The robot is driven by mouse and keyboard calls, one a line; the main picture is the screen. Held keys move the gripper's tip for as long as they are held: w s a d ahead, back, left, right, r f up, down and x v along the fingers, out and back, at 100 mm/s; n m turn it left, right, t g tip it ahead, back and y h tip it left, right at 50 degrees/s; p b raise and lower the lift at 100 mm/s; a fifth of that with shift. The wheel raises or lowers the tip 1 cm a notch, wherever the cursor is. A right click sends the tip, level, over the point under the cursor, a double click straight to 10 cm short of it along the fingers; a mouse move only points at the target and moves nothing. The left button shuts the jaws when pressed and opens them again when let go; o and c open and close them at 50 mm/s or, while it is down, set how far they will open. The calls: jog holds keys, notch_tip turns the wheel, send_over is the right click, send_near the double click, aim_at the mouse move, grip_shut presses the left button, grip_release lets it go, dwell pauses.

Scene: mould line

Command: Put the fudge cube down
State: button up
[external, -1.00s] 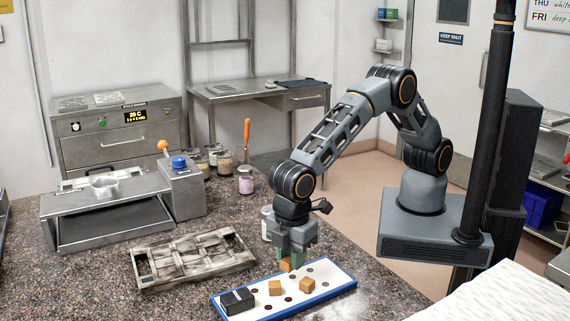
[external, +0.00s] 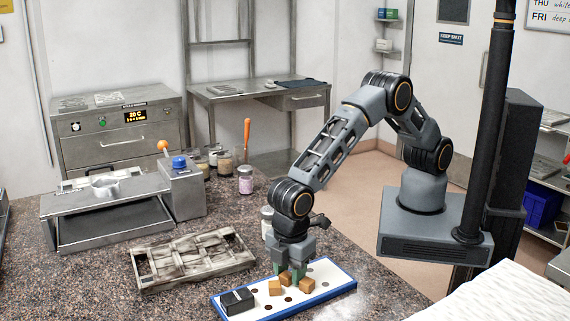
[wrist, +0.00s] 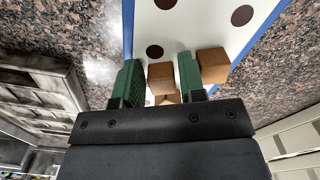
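The fudge cube (external: 285,279) is brown and sits between the green fingers of my gripper (external: 290,278), low over the white board with a blue rim (external: 332,285). I cannot tell whether the cube's underside touches the board. Two more brown cubes are on the board, one at left (external: 275,288) and one at right (external: 306,285). In the wrist view, one cube (wrist: 213,65) is close beside the right finger.
A black block (external: 237,301) is at the board's left end. Dark round spots mark the board. A grey metal mould frame (external: 190,262) lies to the left on the speckled counter (external: 110,285). A white-lidded jar (external: 267,222) stands just behind my gripper.

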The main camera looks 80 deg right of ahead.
jog(key=shift+r, duration=0.1)
notch_tip(320, 180, up, 12)
jog(key=b, duration=0.1)
dwell(0.4)
jog(key=w+d+r+m+t, duration=0.1)
jog(key=w+d+r+m, duration=0.15)
jog(key=d, duration=0.65)
jog(key=w+d+r+m+y, duration=0.1)
jog(key=d+r+m, duration=0.15)
jog(key=d, duration=0.65)
jog(key=w+d+r+m+t, duration=0.15)
jog(key=d+r, duration=0.25)
jog(key=d, duration=0.5)
jog(key=s+d+f+m+t, duration=0.1)
jog(key=s+d+m, duration=0.2)
jog(key=s+d, duration=0.2)
jog(key=s+d+f+m+t+h, duration=0.1)
jog(key=s+d+m, duration=0.3)
jog(key=d, duration=0.8)
jog(key=shift+s+d+f, duration=0.15)
jog(key=shift+s+f, duration=0.5)
jog(key=shift+s, duration=0.1)
